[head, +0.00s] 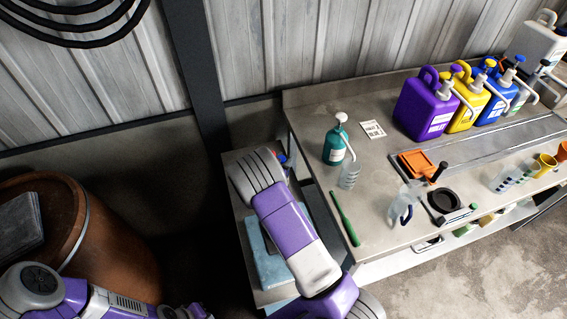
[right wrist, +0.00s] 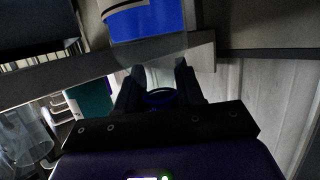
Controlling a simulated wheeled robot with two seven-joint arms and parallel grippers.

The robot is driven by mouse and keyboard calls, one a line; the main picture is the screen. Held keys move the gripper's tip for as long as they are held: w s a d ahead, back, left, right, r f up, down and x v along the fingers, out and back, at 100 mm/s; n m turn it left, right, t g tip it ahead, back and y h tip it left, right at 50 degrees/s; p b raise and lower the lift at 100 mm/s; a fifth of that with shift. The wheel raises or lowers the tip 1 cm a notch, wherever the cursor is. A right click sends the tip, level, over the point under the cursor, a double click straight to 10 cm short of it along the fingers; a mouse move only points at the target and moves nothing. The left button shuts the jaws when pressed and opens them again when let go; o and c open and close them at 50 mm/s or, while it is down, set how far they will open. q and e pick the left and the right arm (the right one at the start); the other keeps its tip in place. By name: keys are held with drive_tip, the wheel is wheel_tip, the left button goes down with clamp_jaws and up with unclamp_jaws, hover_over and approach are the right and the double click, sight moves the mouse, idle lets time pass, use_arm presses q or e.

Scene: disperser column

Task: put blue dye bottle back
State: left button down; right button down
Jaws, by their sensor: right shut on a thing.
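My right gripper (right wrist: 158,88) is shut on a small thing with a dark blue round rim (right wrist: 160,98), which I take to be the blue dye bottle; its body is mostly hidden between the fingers. In the head view my right arm reaches over the low side stand, and a small bit of blue (head: 283,158) shows past my wrist, with the fingers hidden. A bright blue panel (right wrist: 148,20) lies beyond the fingers in the right wrist view; I cannot tell what it belongs to. My left arm enters at the lower left, its gripper out of frame.
The side stand (head: 241,232) adjoins the workbench (head: 300,110). A teal pump bottle (head: 334,146), a clear cup (head: 349,175) and a green stick (head: 345,217) are near its left end. Purple (head: 428,105), yellow (head: 467,103) and blue (head: 492,100) jugs stand behind. A brown barrel (head: 110,245) is left.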

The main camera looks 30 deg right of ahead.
drive_tip(key=shift+f, duration=0.45)
drive_tip(key=shift+f, duration=0.2)
drive_tip(key=c, duration=0.7)
unclamp_jaws()
drive_tip(key=shift+r, duration=0.25)
drive_tip(key=v, duration=1.2)
drive_tip(key=shift+p, duration=0.45)
